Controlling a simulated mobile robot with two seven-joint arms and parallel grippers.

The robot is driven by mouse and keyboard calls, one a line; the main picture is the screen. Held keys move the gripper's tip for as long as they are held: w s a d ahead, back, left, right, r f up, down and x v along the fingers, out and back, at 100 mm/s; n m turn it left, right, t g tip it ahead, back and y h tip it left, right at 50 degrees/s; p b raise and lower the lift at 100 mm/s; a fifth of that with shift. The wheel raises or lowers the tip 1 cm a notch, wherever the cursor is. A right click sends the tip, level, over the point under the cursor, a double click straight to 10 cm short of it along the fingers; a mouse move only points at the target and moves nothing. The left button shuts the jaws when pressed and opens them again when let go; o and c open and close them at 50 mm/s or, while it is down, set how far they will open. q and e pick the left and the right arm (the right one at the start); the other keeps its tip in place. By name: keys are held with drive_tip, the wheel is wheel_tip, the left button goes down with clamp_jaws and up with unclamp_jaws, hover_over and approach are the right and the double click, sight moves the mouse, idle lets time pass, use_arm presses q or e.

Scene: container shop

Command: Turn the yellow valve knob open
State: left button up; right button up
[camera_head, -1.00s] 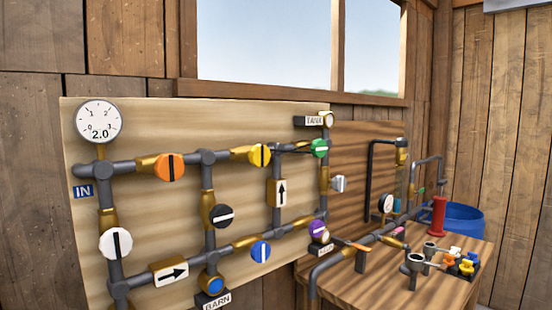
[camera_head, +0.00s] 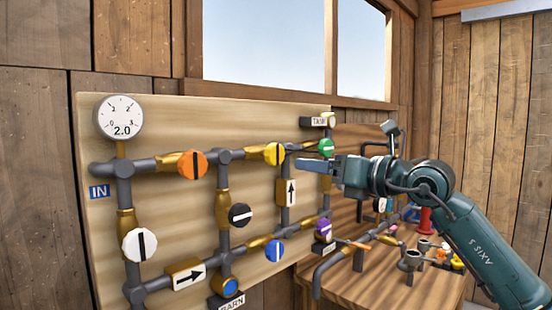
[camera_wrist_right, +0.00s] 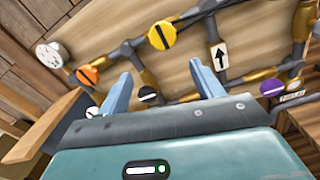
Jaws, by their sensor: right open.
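The yellow valve knob (camera_head: 274,153) is a round disc with a dark bar on the upper pipe of the board. Its bar stands nearly upright, across the pipe. The knob also shows at the top of the right wrist view (camera_wrist_right: 162,35), beyond the fingers. My right gripper (camera_head: 302,166) reaches in from the right, in front of the board, with its fingers pointing left towards the knob. In the right wrist view the two blue fingers (camera_wrist_right: 160,75) stand apart with nothing between them. My left gripper is not in view.
An orange knob (camera_head: 192,164) sits left on the same pipe, and a green knob (camera_head: 326,147) sits right, close to my gripper. Black (camera_head: 239,215), white (camera_head: 139,245), blue (camera_head: 274,250) and purple (camera_head: 323,230) knobs are lower. The gauge (camera_head: 121,117) reads 2.0. A workbench (camera_head: 340,288) stands at right.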

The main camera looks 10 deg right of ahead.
sight(278, 157)
drive_tip(key=shift+h, duration=0.3)
drive_tip(key=p+x, duration=0.1)
drive_tip(key=x, duration=0.2)
drive_tip(key=r+p+x, duration=0.1)
drive_tip(key=p+x, duration=0.1)
drive_tip(key=x, duration=0.2)
drive_tip(key=p+x, duration=0.1)
drive_tip(key=x, duration=0.3)
drive_tip(key=shift+w+d+r+p, duration=0.2)
drive_tip(key=shift+w+r+p, duration=0.1)
drive_tip(key=shift+w+r, duration=0.05)
drive_tip(key=shift+w+a+f, duration=0.1)
drive_tip(key=shift+w+a, duration=0.25)
drive_tip(key=shift+w, duration=0.2)
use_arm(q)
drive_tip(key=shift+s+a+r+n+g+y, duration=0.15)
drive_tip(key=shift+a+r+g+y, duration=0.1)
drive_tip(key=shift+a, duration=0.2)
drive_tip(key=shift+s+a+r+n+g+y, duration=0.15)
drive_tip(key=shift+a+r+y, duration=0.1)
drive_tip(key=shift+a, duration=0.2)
use_arm(e)
drive_tip(key=shift+w, duration=0.1)
drive_tip(key=shift+f, duration=0.1)
drive_tip(key=c, duration=1)
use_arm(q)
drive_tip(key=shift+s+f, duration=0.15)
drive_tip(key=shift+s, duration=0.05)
